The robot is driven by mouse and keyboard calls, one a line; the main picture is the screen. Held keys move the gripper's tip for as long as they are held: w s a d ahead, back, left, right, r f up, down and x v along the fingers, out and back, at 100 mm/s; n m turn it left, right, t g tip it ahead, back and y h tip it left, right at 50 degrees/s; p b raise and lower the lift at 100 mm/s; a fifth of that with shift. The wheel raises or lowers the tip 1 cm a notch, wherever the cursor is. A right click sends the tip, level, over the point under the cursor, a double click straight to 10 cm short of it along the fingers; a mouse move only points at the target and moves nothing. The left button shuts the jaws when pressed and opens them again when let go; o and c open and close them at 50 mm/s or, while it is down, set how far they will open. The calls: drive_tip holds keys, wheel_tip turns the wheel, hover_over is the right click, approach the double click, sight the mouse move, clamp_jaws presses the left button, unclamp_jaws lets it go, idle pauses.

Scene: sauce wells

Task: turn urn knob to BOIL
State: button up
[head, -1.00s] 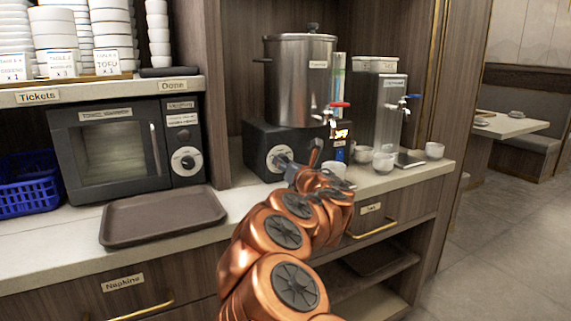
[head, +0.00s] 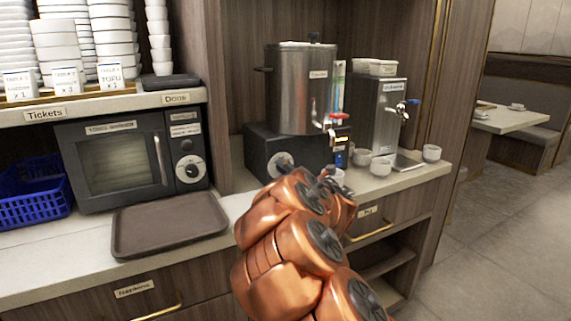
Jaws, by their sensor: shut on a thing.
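The steel urn (head: 300,88) stands on a black base unit (head: 258,150) on the counter. Its round knob (head: 277,160) with a pale dial is on the front of that base. My gripper (head: 289,168) is at the knob, shut on it, though my copper forearm and wrist hide most of the fingers and the knob's right side. The dial's markings are too small to read, so its setting cannot be told. A small orange-red lit display (head: 342,139) sits below the urn's red-handled tap (head: 338,116).
A second steel dispenser (head: 376,118) with a blue-handled tap stands to the right, with several white cups (head: 381,166) near it. A towel warmer (head: 120,160), an empty brown tray (head: 170,222) and a blue basket (head: 32,192) are to the left.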

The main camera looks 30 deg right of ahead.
drive_tip(key=m+p, duration=0.1)
drive_tip(key=m, duration=0.1)
drive_tip(key=m+p, duration=0.2)
drive_tip(key=shift+r, duration=0.3)
drive_tip(key=shift+f+m+y+p, duration=0.15)
drive_tip(key=shift+m+y+p, duration=0.15)
drive_tip(key=shift+m+p, duration=1.6)
drive_tip(key=shift+d+m, duration=0.1)
drive_tip(key=shift+m, duration=0.3)
drive_tip(key=o, duration=1.1)
drive_tip(key=shift+o, duration=0.2)
drive_tip(key=shift+s+a+r, duration=0.1)
drive_tip(key=shift+s+a, duration=0.05)
drive_tip(key=shift+s, duration=1.75)
drive_tip(key=shift+s+a+r, duration=0.1)
drive_tip(key=shift+s+a, duration=0.05)
drive_tip(key=shift+s, duration=1.75)
